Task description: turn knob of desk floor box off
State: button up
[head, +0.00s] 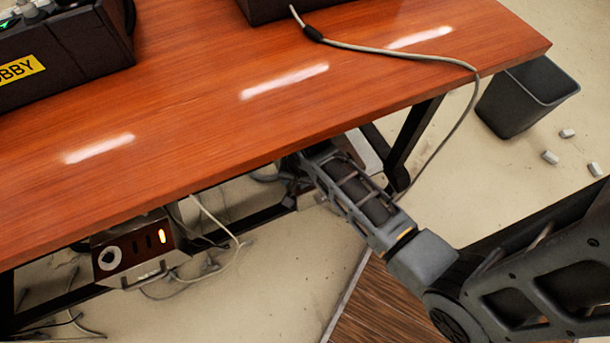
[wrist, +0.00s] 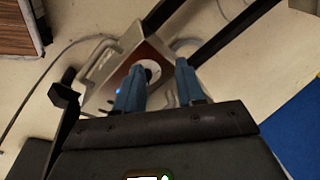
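In the wrist view a metal-framed box (wrist: 100,97) with a brown-red face carries a round white knob (wrist: 153,71) and a small blue light. My gripper (wrist: 160,66) is open, its two blue-grey fingers pointing at the box. The knob shows between the fingertips, nearer the left one, which partly covers the face. I cannot tell whether either finger touches it. In the head view my arm reaches under the desk, where the gripper is mostly hidden. Another box (head: 130,248) with a white knob (head: 110,258) and a lit orange light is under the desk at left.
The wooden desk (head: 330,60) overhangs my arm. Dark desk legs (head: 410,140) and loose cables (head: 225,225) are close by. A dark bin (head: 525,97) stands at the right with small white pieces on the floor. A black box with a yellow label (head: 22,69) sits on the desk.

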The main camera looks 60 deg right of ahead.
jog(key=d, duration=0.2)
jog(key=w+d+f+m+g+b, duration=0.1)
jog(key=d, duration=0.2)
jog(key=d+m+g, duration=0.1)
jog(key=d, duration=0.2)
jog(key=shift+w+f+b, duration=0.25)
jog(key=shift+w+b, duration=0.05)
jog(key=shift+b, duration=0.1)
jog(key=shift+d+f+g, duration=0.1)
jog(key=shift+f+g, duration=0.1)
jog(key=shift+g, duration=0.1)
notch_tip(320, 180, down, 7)
jog(key=b, duration=0.3)
jog(key=shift+f, duration=0.15)
jog(key=shift+c, duration=0.2)
grip_shut()
